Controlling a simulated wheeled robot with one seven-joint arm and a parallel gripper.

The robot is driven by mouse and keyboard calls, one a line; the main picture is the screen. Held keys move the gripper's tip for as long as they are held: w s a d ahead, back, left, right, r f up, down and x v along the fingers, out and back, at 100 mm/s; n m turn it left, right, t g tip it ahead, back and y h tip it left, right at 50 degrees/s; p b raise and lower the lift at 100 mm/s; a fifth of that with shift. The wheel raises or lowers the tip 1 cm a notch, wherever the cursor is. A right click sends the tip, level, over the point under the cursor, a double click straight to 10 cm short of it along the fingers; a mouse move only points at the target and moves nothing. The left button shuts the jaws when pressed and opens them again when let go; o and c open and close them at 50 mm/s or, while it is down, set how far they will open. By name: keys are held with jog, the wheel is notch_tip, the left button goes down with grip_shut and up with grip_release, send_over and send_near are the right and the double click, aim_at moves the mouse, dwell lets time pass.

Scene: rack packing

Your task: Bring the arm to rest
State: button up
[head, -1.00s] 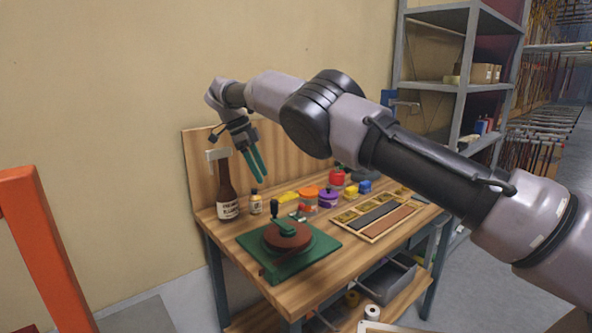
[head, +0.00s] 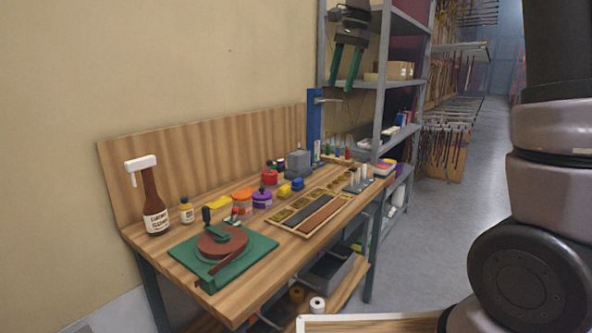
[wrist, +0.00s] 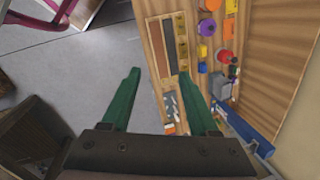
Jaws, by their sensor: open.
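My gripper (head: 346,66) hangs in the air at the top of the head view, in front of the grey shelf rack and above the far end of the workbench. Its two green fingers are apart with nothing between them. The wrist view shows the same open green fingers (wrist: 160,103), with the floor and the bench's edge below. My arm's thick links fill the right side of the head view. The link joining them to the gripper is out of frame.
The wooden workbench (head: 160,258) holds a brown spray bottle (head: 154,205), a green turntable base (head: 257,246), jars, and a wooden tray (head: 283,229). A blue post (head: 314,125) stands at its far end. The grey rack (head: 411,22) is behind. The aisle floor (head: 440,225) is clear.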

jog(key=s+d+r+n+t+y, duration=0.1)
jog(key=s+d+n+t, duration=0.2)
jog(key=s+d, duration=0.85)
jog(key=s+d+f+n+t, duration=0.1)
jog(key=s+f, duration=0.1)
jog(key=s, duration=0.4)
jog(key=s+f+n+t+h, duration=0.1)
jog(key=s+f+n, duration=0.1)
jog(key=s, duration=0.4)
jog(key=shift+s+d+f+t, duration=0.15)
jog(key=shift+d+f+t, duration=0.25)
jog(key=shift+f, duration=0.3)
